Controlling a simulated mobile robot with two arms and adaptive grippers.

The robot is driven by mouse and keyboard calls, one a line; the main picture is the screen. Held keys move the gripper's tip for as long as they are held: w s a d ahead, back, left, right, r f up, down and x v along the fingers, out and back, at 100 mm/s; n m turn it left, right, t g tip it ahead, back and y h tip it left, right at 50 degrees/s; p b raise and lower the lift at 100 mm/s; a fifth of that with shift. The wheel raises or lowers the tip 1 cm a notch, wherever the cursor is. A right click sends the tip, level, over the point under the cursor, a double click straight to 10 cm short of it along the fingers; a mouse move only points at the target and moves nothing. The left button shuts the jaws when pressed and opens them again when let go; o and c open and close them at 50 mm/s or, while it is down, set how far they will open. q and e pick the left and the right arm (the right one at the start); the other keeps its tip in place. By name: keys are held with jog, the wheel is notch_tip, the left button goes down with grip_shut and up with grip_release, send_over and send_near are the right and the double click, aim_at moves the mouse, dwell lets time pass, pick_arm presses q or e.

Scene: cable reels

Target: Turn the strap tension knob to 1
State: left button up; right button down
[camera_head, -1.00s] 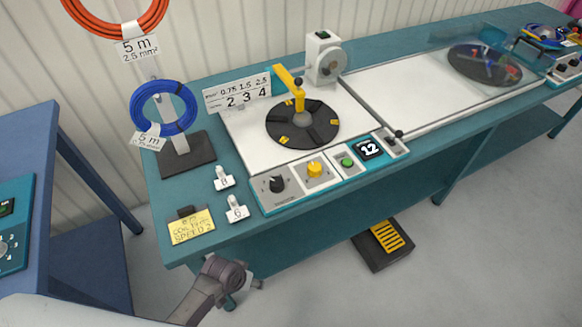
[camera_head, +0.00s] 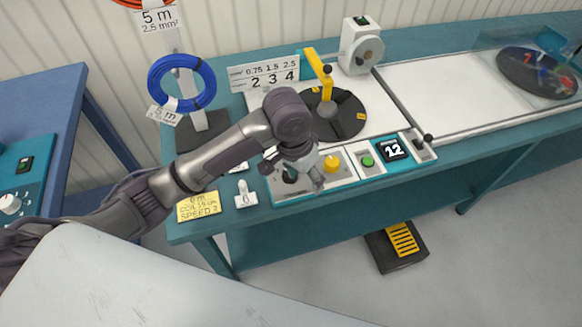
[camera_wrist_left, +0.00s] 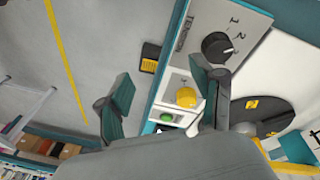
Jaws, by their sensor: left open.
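The black tension knob (camera_wrist_left: 216,47) sits on a white panel lettered "TENSION", with numbers beside it, in the left wrist view. I cannot surely read which number its pointer faces. In the head view the knob (camera_head: 290,176) is partly hidden by my left gripper (camera_head: 294,178), which hangs over that end of the control panel. In the left wrist view my left gripper (camera_wrist_left: 165,96) has its fingers apart with nothing between them. The knob lies above and right of the fingertips there. My right gripper does not show.
Beside the knob are a yellow knob (camera_head: 332,163), a green button (camera_head: 367,161) and a display reading 12 (camera_head: 392,149). Behind stands the black reel disc (camera_head: 345,117) with a yellow arm (camera_head: 318,68). A blue coil (camera_head: 207,84) hangs at left. A yellow note (camera_head: 198,207) lies in front.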

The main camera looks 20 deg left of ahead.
pick_arm(q)
jog(key=w+a+r+n+y, duration=0.2)
jog(key=w+a+r, duration=0.4)
jog(key=shift+g, duration=0.4)
jog(key=f, duration=0.4)
jog(key=f+p, duration=0.1)
jog(key=f, duration=0.8)
jog(key=shift+s+d, duration=0.1)
jog(key=shift+d, duration=0.2)
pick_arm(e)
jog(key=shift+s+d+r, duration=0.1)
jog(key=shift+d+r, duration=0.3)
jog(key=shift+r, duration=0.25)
pick_arm(q)
jog(key=c, duration=1.1)
jog(key=shift+r+p, duration=0.1)
jog(key=shift+p, duration=0.6)
jog(key=shift+c, duration=0.2)
jog(key=n+p, duration=0.5)
jog(key=p, duration=0.2)
jog(key=shift+r, duration=0.1)
jog(key=shift+f+n+p, duration=0.2)
jog(key=shift+n+p, duration=1.2)
jog(key=shift+p, duration=0.25)
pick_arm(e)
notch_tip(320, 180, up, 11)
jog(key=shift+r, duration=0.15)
